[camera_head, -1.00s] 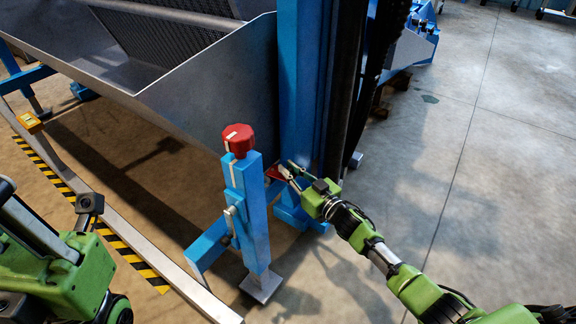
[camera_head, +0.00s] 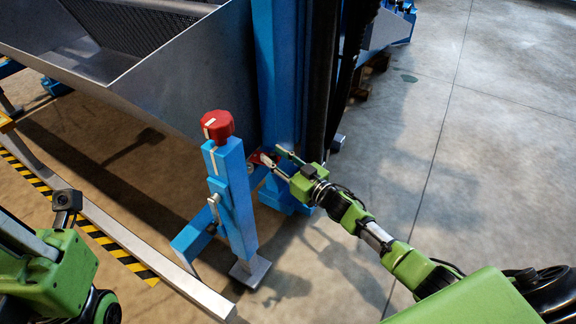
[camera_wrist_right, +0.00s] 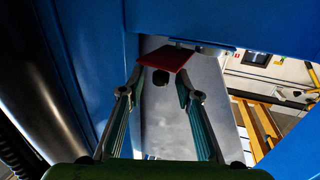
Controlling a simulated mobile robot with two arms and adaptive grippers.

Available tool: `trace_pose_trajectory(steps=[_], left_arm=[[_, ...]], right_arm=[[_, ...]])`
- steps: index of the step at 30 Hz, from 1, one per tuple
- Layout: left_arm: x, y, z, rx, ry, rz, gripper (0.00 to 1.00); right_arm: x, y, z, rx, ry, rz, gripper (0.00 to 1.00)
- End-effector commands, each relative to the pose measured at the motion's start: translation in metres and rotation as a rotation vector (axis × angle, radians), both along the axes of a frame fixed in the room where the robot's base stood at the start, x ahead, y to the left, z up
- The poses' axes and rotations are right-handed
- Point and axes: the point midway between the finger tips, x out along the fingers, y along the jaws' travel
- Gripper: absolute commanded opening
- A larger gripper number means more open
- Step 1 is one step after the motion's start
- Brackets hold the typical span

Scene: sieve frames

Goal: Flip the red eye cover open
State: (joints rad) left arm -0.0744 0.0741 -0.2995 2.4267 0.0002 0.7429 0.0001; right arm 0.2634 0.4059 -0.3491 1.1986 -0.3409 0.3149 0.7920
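The red eye cover (camera_wrist_right: 165,58) is a small flat red flap, tilted above a dark round hole in a grey plate (camera_wrist_right: 172,110) in the right wrist view. In the head view the red cover (camera_head: 257,158) is small and partly hidden by my right gripper, between the blue post and the blue column. My right gripper (camera_head: 274,156) is open. In the wrist view its two fingers (camera_wrist_right: 158,92) stand on either side below the flap; I cannot tell whether they touch it. My left arm (camera_head: 55,270) shows at the lower left; its finger state is unclear.
A blue post (camera_head: 232,205) with a red knob (camera_head: 217,125) stands left of my right gripper. A blue column (camera_head: 277,75) rises behind it, beside a grey metal hopper (camera_head: 195,85). A grey rail (camera_head: 130,238) runs along the floor. Open floor (camera_head: 490,150) lies to the right.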

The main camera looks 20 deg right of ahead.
Motion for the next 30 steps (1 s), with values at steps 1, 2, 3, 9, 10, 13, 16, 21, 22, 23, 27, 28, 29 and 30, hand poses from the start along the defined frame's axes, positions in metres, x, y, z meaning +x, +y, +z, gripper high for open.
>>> trace_pose_trajectory(steps=[1,2,3,9,10,13,16,21,22,23,27,28,29,30], left_arm=[[0.0,0.0,0.0,0.0,0.0,0.0,0.0],[0.0,0.0,0.0,0.0,0.001,0.0,0.0],[0.0,0.0,0.0,0.0,0.001,0.0,0.0],[0.0,0.0,0.0,0.0,0.001,0.0,0.0],[0.0,0.0,0.0,0.0,0.001,0.0,0.0],[0.0,0.0,0.0,0.0,0.001,0.0,0.0],[0.0,0.0,0.0,0.0,0.001,0.0,0.0],[0.0,0.0,0.0,0.0,0.001,0.0,0.0],[0.0,0.0,0.0,0.0,0.001,0.0,0.0],[0.0,0.0,0.0,0.0,0.001,0.0,0.0],[0.0,0.0,0.0,0.0,0.001,0.0,0.0],[0.0,0.0,0.0,0.001,0.002,0.0,0.0],[0.0,0.0,0.0,0.001,0.002,0.0,0.0],[0.0,0.0,0.0,0.001,0.002,0.0,0.0]], right_arm=[[-0.009,-0.004,-0.002,-0.002,0.002,0.0,0.31],[-0.015,-0.006,-0.002,-0.001,0.004,0.001,0.31],[-0.023,-0.009,-0.003,-0.003,0.004,0.001,0.31],[-0.063,-0.025,-0.002,-0.001,0.003,0.002,0.31],[-0.068,-0.027,-0.002,-0.001,0.004,0.002,0.31],[-0.082,-0.032,-0.001,-0.001,0.002,0.002,0.31],[-0.092,-0.036,-0.001,-0.001,0.001,0.002,0.31],[-0.098,-0.038,0.001,0.0,-0.001,0.002,0.31],[-0.098,-0.038,0.001,0.0,-0.001,0.002,0.31],[-0.098,-0.038,0.001,0.0,-0.001,0.002,0.31],[-0.098,-0.038,0.0,0.0,-0.001,0.002,0.31],[-0.098,-0.038,0.0,0.0,-0.001,0.002,0.31],[-0.098,-0.038,0.0,0.0,-0.001,0.002,0.31],[-0.098,-0.038,0.0,0.0,-0.001,0.002,0.31]])
